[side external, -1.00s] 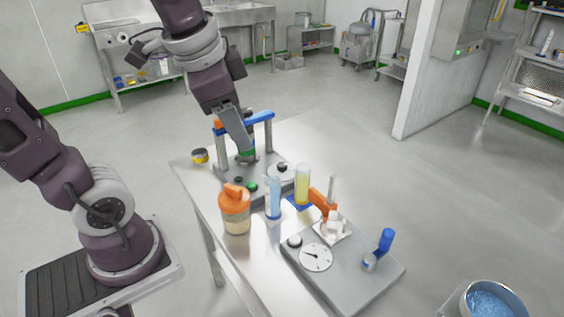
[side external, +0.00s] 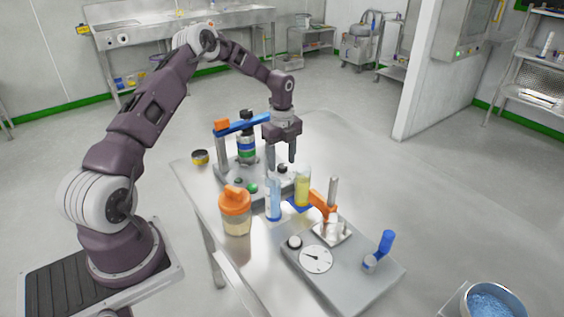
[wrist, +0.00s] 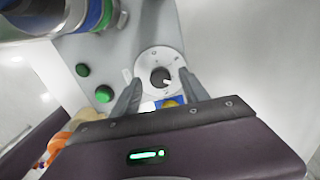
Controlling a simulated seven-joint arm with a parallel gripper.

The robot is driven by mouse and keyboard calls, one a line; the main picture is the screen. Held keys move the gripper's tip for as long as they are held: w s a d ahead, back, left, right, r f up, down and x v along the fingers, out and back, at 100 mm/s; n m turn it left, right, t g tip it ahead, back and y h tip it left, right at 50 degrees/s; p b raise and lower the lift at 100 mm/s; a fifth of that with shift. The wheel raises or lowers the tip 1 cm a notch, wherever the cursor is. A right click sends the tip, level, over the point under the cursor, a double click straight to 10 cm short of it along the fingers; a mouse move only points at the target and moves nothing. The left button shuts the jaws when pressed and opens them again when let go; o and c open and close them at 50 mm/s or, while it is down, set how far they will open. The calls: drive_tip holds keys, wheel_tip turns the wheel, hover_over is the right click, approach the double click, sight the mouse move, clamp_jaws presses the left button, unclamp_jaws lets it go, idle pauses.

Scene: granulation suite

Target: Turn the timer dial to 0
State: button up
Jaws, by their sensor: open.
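The timer dial is a black knob (wrist: 160,77) on a round white plate (wrist: 170,60) with small marks around it. In the wrist view a pale pointer mark on the knob points toward the lower right; the marks are too small to read. My gripper (wrist: 158,90) is open, with one finger on each side of the knob's near side and nothing held. In the side view my gripper (side external: 281,158) points down over the dial (side external: 283,168), which its fingers partly cover. I cannot tell whether the fingers touch the knob.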

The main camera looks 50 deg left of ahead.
drive_tip(key=shift+f, duration=0.55)
clamp_jaws()
drive_tip(key=n, duration=0.5)
drive_tip(key=shift+r+n, duration=0.1)
drive_tip(key=shift+n, duration=0.2)
drive_tip(key=n, duration=0.6)
drive_tip(key=shift+d, duration=0.1)
drive_tip(key=n, duration=0.6)
drive_tip(key=shift+n, duration=0.3)
drive_tip(key=n, duration=0.5)
drive_tip(key=shift+n, duration=0.3)
